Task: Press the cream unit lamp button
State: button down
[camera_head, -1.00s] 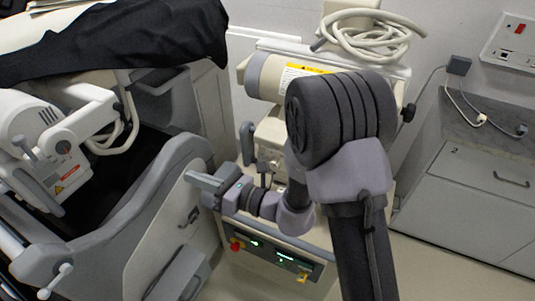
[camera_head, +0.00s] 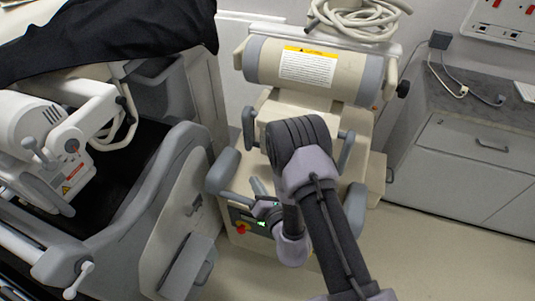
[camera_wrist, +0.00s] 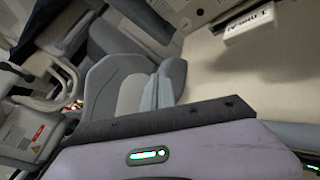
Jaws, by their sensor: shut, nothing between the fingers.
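The cream unit (camera_head: 262,215) stands in the middle of the head view, with a red and yellow knob (camera_head: 240,227) and a green-lit spot (camera_head: 262,223) on its low front panel. My gripper (camera_head: 257,187) is in front of its lower part, shut and empty, and my arm hides much of the front. In the wrist view the grey fingers (camera_wrist: 166,82) are together. A small cream block with dark lettering (camera_wrist: 248,30) lies beyond them at upper right, apart from the fingers. I cannot tell for sure which part is the lamp button.
A grey and white machine (camera_head: 65,150) under a black cover (camera_head: 110,40) stands close on the left. A labelled cylinder (camera_head: 310,68) and coiled hose (camera_head: 355,18) top the cream unit. A grey cabinet (camera_head: 465,145) is at right. Open floor (camera_head: 430,245) lies at lower right.

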send_near(261, 151)
jog(key=shift+w+a+f, duration=0.2)
jog(key=shift+w+a, duration=0.45)
jog(key=shift+w, duration=0.05)
jog(key=shift+w+a+f, duration=0.2)
jog(key=shift+w+a, duration=0.45)
dwell(1.1)
jog(key=shift+w+d, duration=0.15)
jog(key=shift+w, duration=0.2)
jog(key=shift+w+d, duration=0.15)
jog(key=shift+w, duration=0.3)
dwell(0.6)
jog(key=shift+s+a, duration=0.3)
jog(key=shift+s, duration=0.5)
jog(key=s, duration=0.1)
jog(key=s+a, duration=0.1)
jog(key=s, duration=0.2)
jog(key=shift+s+a, duration=0.35)
jog(key=shift+s, duration=0.05)
